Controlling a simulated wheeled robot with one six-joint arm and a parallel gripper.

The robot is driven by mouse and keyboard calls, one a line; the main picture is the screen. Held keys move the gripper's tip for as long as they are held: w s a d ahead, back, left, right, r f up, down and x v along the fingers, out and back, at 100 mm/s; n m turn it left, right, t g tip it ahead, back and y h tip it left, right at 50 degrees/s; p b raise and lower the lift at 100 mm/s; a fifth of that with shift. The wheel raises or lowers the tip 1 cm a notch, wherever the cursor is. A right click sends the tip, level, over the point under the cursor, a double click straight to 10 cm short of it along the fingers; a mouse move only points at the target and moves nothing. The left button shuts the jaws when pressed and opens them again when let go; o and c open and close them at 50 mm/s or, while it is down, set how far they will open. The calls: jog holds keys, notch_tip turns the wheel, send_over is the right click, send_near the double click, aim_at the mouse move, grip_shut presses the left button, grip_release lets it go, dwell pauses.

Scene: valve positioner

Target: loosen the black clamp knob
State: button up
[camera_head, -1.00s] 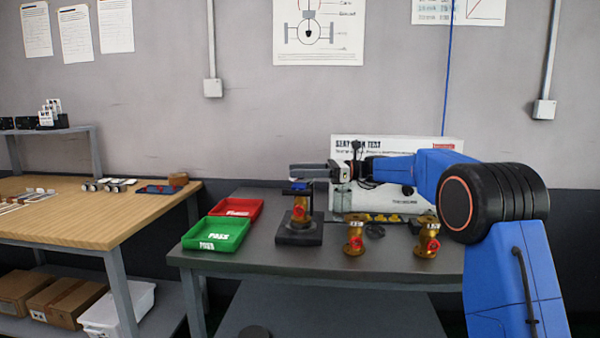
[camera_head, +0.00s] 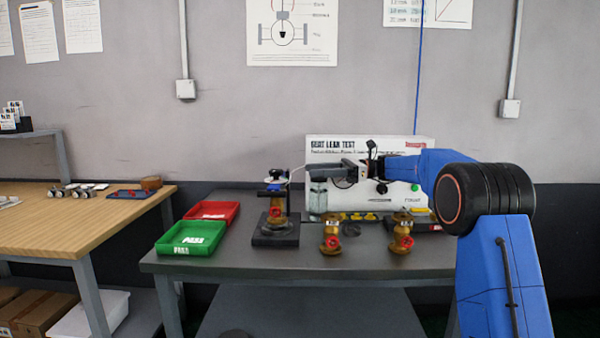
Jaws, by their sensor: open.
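A brass valve (camera_head: 277,210) with a red handwheel stands upright in a dark clamp fixture (camera_head: 275,237) on the grey bench. Above it are a blue part (camera_head: 275,187) and a small dark piece (camera_head: 277,174) that looks like the black clamp knob, though it is too small to be sure. My gripper (camera_head: 312,171) is open and empty. It points left, at about the knob's height, with its fingertips a little to the right of the knob and apart from it in the picture. I cannot tell the depth between them.
Two more brass valves (camera_head: 331,234) (camera_head: 402,233) stand on the bench (camera_head: 350,262) to the right. A white seat leak test box (camera_head: 430,150) is behind my gripper. A green tray (camera_head: 192,238) and a red tray (camera_head: 212,211) lie left of the fixture. A wooden table (camera_head: 80,220) is further left.

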jog(key=shift+w+d, duration=0.15)
jog(key=shift+d, duration=0.85)
jog(key=shift+w+d, duration=0.1)
jog(key=shift+d, duration=0.85)
jog(key=shift+s, duration=0.1)
jog(key=s+h, duration=0.1)
jog(key=s, duration=0.3)
jog(key=s+f+n+t+h, duration=0.1)
jog(key=s, duration=0.2)
jog(key=s+n+h, duration=0.1)
jog(key=s, duration=0.3)
jog(key=shift+s+a+f+t+h, duration=0.25)
jog(key=shift+s+a+t+h, duration=0.05)
jog(key=shift+a+h, duration=0.1)
jog(key=s+d+f+n+t+h, duration=0.2)
jog(key=s+d+f+n+h, duration=0.2)
jog(key=s, duration=1)
jog(key=s+d+f+n+t+h, duration=0.2)
jog(key=s+d+f+n+h, duration=0.3)
jog(key=s+d+f, duration=0.4)
jog(key=s+d+f+n+t+h, duration=0.1)
jog(key=s+d+f+n+h, duration=0.4)
jog(key=s+f, duration=0.6)
jog(key=s+d, duration=0.2)
jog(key=s, duration=0.6)
jog(key=shift+s+f+t, duration=0.2)
jog(key=shift+s+t, duration=0.15)
jog(key=shift+t, duration=0.05)
